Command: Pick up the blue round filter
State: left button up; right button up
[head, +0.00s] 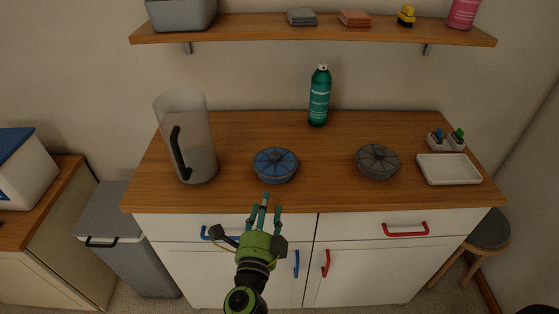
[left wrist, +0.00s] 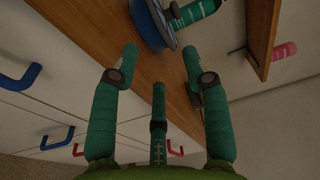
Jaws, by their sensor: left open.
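The blue round filter (head: 275,164) lies flat on the wooden counter top, left of centre, near the front edge. It also shows at the top of the left wrist view (left wrist: 150,22), partly cut off by the frame. My left gripper (head: 264,208) is open and empty, in front of the counter edge and just below the filter in the head view. Its three teal fingers are spread in the left wrist view (left wrist: 160,68), pointing toward the filter and apart from it. My right gripper is not in view.
A clear pitcher (head: 188,140) with a dark handle stands left of the filter. A grey round filter (head: 378,161) lies to its right, and a green spray bottle (head: 319,97) stands behind. A white tray (head: 449,169) is far right. A shelf (head: 250,28) hangs above.

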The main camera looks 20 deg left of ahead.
aim_at(273, 177)
pick_arm(q)
jog(key=w, duration=0.2)
jog(key=w+p, duration=0.1)
jog(key=w, duration=0.2)
jog(key=w+a, duration=0.1)
jog(key=w, duration=0.2)
jog(key=shift+w+f, duration=0.15)
grip_shut()
